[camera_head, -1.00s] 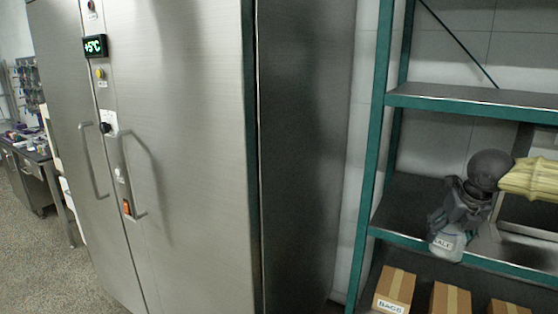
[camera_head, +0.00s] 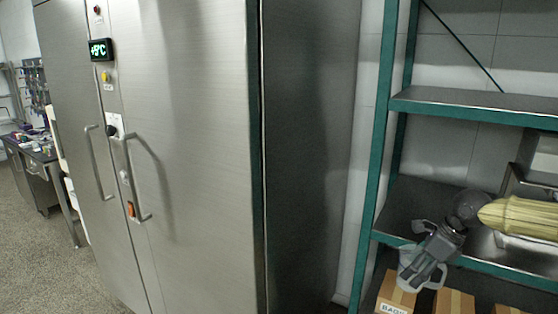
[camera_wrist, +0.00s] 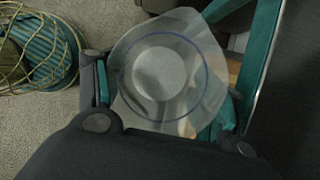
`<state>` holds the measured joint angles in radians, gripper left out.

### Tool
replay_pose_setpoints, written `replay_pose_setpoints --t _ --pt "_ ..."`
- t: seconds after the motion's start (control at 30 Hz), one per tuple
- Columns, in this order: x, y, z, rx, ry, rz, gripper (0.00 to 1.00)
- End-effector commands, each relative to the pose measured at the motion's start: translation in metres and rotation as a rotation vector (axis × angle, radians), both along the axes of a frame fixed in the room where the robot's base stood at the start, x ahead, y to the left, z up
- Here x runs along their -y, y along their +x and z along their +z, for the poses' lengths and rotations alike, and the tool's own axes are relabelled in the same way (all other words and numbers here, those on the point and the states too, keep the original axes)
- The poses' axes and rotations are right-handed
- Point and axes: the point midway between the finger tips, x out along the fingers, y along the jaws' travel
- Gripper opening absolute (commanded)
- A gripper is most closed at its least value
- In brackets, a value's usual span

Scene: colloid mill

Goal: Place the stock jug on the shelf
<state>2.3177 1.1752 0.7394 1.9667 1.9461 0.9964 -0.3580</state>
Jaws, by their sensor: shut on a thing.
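The stock jug (camera_head: 408,275) is a clear, see-through jug with a handle. My dark gripper (camera_head: 426,268) is shut on it and holds it tilted, in front of the shelf's green front edge. The shelf (camera_head: 405,205) is a grey metal board in a green-framed rack. In the wrist view the jug (camera_wrist: 160,75) fills the space between the finger pads (camera_wrist: 165,90), with a pale round base and a blue ring. Floor and a green rack part show around it. My gripper hides part of the jug in the head view.
Cardboard boxes (camera_head: 455,303) stand on the board below. An upper board (camera_head: 470,103) hangs above. A green post (camera_head: 378,150) bounds the rack's left side, beside a steel cabinet (camera_head: 190,150). The left part of the middle board is bare.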

Motion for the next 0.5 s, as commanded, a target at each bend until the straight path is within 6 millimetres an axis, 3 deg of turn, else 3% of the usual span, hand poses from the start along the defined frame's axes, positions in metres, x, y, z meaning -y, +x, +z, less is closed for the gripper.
replay_pose_setpoints --t 0.5 --pt "-0.045 -0.01 -0.055 -0.003 0.0 0.614 0.39"
